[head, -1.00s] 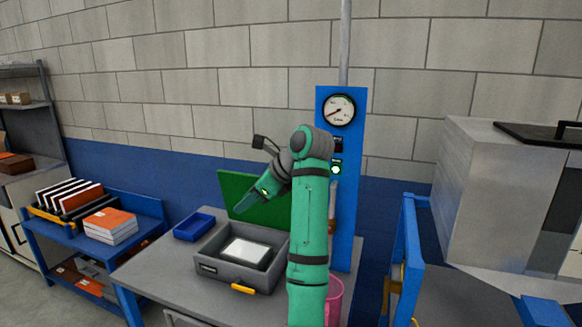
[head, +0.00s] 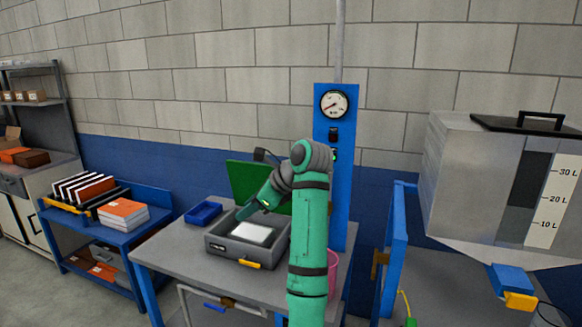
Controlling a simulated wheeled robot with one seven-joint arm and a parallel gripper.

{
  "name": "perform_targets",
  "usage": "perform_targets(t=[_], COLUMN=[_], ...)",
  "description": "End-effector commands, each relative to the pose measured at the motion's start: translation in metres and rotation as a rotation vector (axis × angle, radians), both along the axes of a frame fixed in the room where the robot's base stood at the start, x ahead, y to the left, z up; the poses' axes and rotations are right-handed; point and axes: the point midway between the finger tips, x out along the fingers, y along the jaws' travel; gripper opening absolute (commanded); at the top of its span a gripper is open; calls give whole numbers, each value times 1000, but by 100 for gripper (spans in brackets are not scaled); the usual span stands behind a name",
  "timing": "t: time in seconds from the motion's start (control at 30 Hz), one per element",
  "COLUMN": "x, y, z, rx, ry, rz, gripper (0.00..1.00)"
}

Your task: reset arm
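My green arm rises in the right half of the head view and bends left at its elbow. My gripper (head: 246,210) hangs at its end, over the grey box (head: 218,249) on the table. It is small in the picture, and I cannot tell whether its fingers are open or shut. The grey box has a yellow latch at its front and a green lid or panel (head: 246,180) standing up behind it. A white slab (head: 250,233) lies inside the box, below my gripper.
A blue tray (head: 203,213) sits left of the box on the table (head: 170,254). Behind my arm stands a blue post with a gauge (head: 334,104). A blue cart with books (head: 124,212) is at left. A large tank (head: 462,190) stands at right, and a pink bin (head: 333,270) is partly hidden.

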Motion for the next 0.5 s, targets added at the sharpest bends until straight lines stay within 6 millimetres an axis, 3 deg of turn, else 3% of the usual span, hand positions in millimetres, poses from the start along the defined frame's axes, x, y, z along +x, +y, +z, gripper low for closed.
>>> perform_targets(t=[0.33, 0.5], x=[14, 19], y=[-4, -6], z=[-70, -129], rx=[-14, -38], ry=[-82, -152], rz=[1, 4], gripper=[30, 30])
